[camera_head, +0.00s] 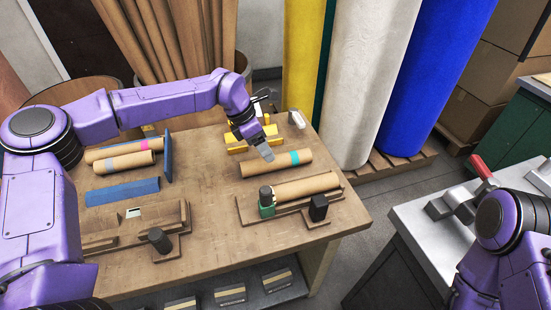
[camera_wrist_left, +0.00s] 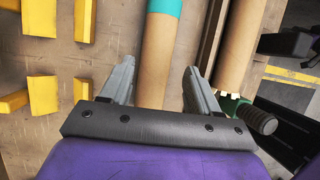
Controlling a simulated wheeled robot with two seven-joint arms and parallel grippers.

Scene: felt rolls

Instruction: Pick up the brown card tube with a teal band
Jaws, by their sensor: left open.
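The brown card tube with a teal band (camera_head: 262,168) lies on the wooden table, a little right of its middle. Its teal band is near its right end. My left gripper (camera_head: 264,150) is open, just above the tube. In the left wrist view the tube (camera_wrist_left: 157,50) runs between the two spread fingers of the left gripper (camera_wrist_left: 158,68), with the teal band beyond the fingertips. I cannot tell whether either finger touches it. My right arm shows at the lower right, but its gripper is out of view.
Another brown tube (camera_head: 310,186) lies close in front in a wooden cradle with a green clamp (camera_head: 267,208). Yellow blocks (camera_wrist_left: 42,95) lie on the other side. The table's middle is clear.

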